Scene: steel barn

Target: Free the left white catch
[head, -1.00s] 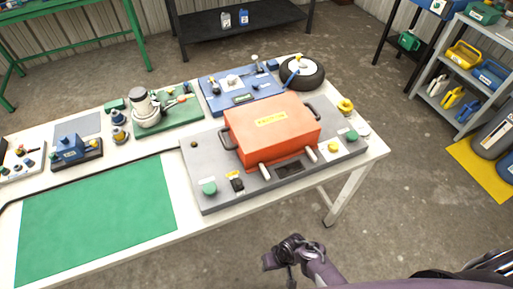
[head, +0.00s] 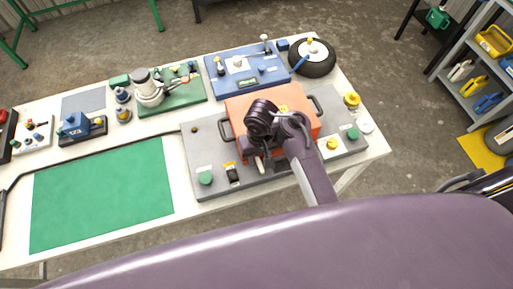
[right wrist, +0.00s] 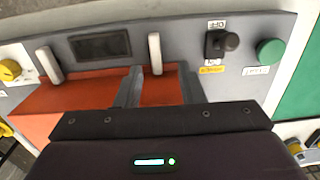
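The orange box (head: 240,104) sits on a grey panel (head: 205,150) on the white table. The left white catch (head: 259,165) is at the box's front edge, partly hidden by my right gripper in the head view. In the right wrist view this catch (right wrist: 155,53) stands out clearly, between and just beyond the finger lines. My right gripper (right wrist: 160,88) is open, with its two grey fingers apart over the orange lid and nothing between them. The other white catch (right wrist: 49,66) also shows there; my arm hides it in the head view. My left gripper is not in view.
A black switch (right wrist: 222,42) and a green button (right wrist: 270,52) are near the left catch. A dark inset plate (right wrist: 100,45) lies between the catches. The box has dark side handles (head: 225,128). A green mat (head: 100,195) lies clear at left.

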